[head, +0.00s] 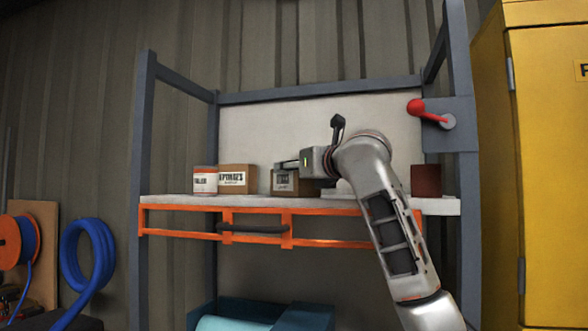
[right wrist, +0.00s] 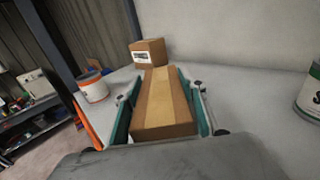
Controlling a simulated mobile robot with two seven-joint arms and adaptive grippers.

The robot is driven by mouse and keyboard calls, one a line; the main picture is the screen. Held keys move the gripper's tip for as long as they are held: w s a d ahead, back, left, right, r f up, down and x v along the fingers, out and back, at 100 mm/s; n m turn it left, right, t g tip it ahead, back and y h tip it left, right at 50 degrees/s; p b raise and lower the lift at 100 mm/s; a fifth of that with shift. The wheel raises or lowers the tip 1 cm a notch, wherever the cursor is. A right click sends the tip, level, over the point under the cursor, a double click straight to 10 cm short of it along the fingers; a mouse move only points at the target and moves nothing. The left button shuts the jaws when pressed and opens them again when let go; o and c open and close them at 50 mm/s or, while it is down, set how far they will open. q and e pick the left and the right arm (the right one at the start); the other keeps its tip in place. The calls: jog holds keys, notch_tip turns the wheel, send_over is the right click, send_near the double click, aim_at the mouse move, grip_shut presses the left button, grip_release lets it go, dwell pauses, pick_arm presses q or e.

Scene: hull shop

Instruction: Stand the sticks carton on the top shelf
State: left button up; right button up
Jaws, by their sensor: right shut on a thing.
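The sticks carton, a brown cardboard box with a white label (head: 283,183), is at the middle of the white shelf (head: 180,200); its label is too small to read. My right gripper (head: 292,165) is shut on it, reaching in from the right. In the right wrist view the carton (right wrist: 163,110) lies between the two teal finger pads, its tan tape strip facing the camera. It is at shelf level; I cannot tell whether its base touches the board. My left gripper is not in view.
Left of the carton stand a sponges carton (head: 237,178) and a white and orange filler can (head: 205,181). A dark red block (head: 426,180) stands at the shelf's right. A green and white can (right wrist: 311,92) shows at the right wrist view's edge. A red-handled lever (head: 417,107) juts from the right post.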

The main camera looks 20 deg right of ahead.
jog(key=shift+f, duration=0.1)
jog(key=o, duration=1.3)
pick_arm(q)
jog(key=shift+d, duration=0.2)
pick_arm(e)
jog(key=shift+s, duration=0.1)
jog(key=s+b, duration=0.1)
jog(key=s, duration=0.2)
jog(key=s+d+b, duration=0.1)
jog(key=s, duration=0.3)
jog(key=s+d+b, duration=0.1)
jog(key=s, duration=0.2)
jog(key=shift+s+d, duration=0.15)
jog(key=shift+s, duration=0.65)
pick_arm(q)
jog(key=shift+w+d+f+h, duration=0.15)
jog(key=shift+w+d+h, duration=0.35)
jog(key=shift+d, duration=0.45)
